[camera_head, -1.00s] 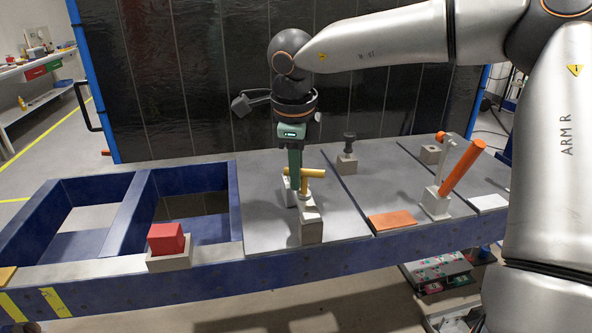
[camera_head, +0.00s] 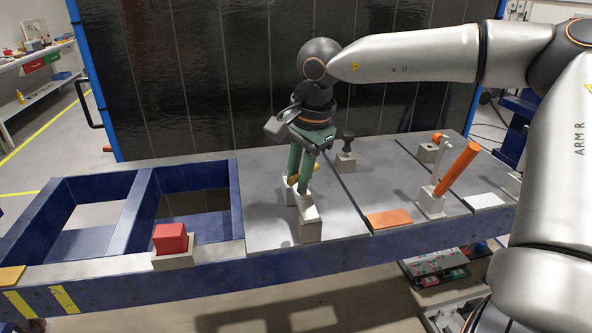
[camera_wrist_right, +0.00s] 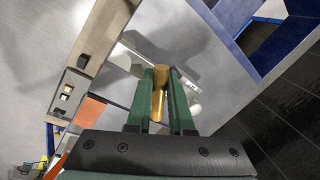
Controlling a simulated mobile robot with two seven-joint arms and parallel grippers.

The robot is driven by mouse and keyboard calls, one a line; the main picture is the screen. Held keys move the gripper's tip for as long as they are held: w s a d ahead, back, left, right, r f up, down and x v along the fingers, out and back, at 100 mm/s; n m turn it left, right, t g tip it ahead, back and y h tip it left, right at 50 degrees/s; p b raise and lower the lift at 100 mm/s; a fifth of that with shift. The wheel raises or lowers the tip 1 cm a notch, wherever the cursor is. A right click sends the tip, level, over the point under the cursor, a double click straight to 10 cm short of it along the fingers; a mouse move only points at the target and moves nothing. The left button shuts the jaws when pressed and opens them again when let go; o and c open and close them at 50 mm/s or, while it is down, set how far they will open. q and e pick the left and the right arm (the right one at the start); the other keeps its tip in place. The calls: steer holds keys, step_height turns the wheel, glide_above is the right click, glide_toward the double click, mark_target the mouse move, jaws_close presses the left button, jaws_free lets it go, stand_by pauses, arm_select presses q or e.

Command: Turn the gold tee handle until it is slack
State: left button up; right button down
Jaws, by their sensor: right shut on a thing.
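The gold tee handle (camera_head: 292,180) sits on a grey block fixture (camera_head: 309,222) on the table, mostly hidden behind the green fingers in the head view. My right gripper (camera_head: 298,188) comes down on it from above with its green fingers. In the right wrist view the gold bar (camera_wrist_right: 160,90) lies between the two green fingers (camera_wrist_right: 160,98), which are shut on it. My left gripper is in neither view.
A red block (camera_head: 170,238) in a grey holder stands front left, beside the open blue frame bays. To the right are an orange plate (camera_head: 389,219), an orange cylinder lever (camera_head: 457,168) and a black knob (camera_head: 348,142). A dark panel stands behind the table.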

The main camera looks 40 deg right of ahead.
steer(key=n, duration=0.2)
steer(key=n+p, duration=0.1)
steer(key=n, duration=0.1)
steer(key=n+y+p, duration=0.1)
steer(key=n, duration=0.1)
steer(key=shift+s+d, duration=0.3)
steer(key=shift+d, duration=0.1)
stand_by(0.3)
steer(key=c, duration=0.8)
jaws_free()
steer(key=shift+d, duration=0.1)
steer(key=shift+o, duration=0.2)
steer(key=v, duration=1.2)
steer(key=shift+r, duration=0.35)
steer(key=shift+w, duration=0.15)
